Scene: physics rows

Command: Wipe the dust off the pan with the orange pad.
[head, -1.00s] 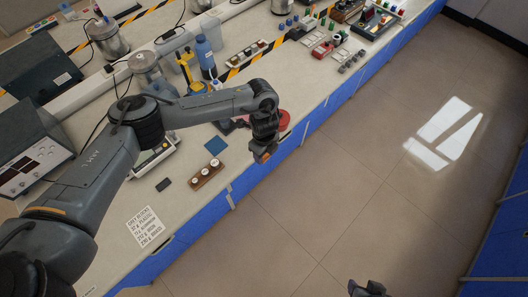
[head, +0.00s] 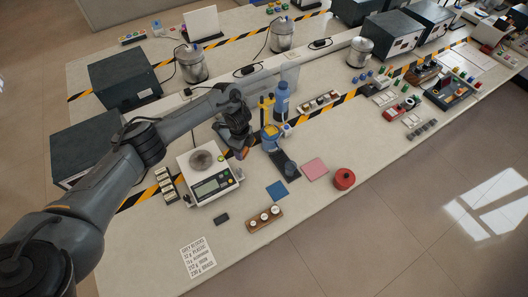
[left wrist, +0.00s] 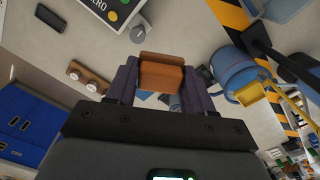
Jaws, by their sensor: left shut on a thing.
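The pan (head: 201,160) is a round grey-brown plate on top of the white balance (head: 216,187), left of centre in the head view. Its surface looks dull and mottled, but single dust marks are too small to tell. My left gripper (head: 240,151) is shut on the orange pad (left wrist: 162,77), a small block between its fingers in the left wrist view. The gripper is to the right of the pan, apart from it, above the bench near the balance's right side. Part of the balance's panel (left wrist: 104,8) shows at the top of the left wrist view. My right gripper is not in view.
A yellow stand with a blue vessel (head: 270,138) and a blue bottle (head: 281,99) stand close right of the gripper. A blue square (head: 277,190), pink square (head: 315,168), red round thing (head: 344,180) and wooden block with white-topped pieces (head: 265,218) lie nearer the front edge.

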